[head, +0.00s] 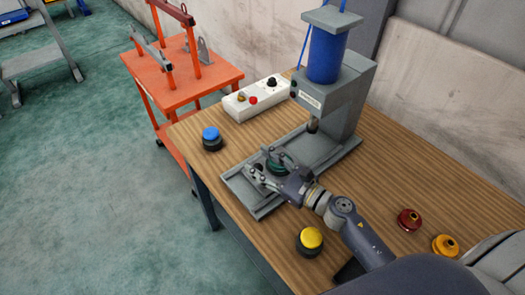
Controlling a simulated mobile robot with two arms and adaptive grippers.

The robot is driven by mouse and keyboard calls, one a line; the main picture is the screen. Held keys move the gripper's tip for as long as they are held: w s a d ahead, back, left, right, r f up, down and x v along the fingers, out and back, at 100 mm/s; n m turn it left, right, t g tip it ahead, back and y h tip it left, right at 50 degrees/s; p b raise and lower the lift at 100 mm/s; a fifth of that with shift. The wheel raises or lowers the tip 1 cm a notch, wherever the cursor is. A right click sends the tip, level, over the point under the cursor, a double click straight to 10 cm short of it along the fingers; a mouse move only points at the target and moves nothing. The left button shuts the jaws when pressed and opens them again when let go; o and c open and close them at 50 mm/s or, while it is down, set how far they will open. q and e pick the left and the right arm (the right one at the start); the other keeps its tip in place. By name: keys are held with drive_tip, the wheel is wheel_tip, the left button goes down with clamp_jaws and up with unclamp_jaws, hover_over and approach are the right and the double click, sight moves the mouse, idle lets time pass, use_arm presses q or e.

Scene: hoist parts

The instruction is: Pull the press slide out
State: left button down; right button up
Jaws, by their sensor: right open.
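The press (333,95) stands on the wooden table, with a grey frame and a blue cylinder (328,55) on top. Its grey slide tray (243,187) runs from under the press head toward the front left. The gripper partly hides the slide and the part. My left gripper is not in view.
A white control box (256,98) with knobs stands behind the slide. A blue button (211,139) and a yellow button (310,240) stand on the table (385,150). Red (409,220) and orange (445,245) round parts lie at right. An orange cart (175,85) stands beyond the table.

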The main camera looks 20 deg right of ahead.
wheel_tip(320, 180, up, 6)
drive_tip(key=shift+r, duration=0.25)
idle(0.5)
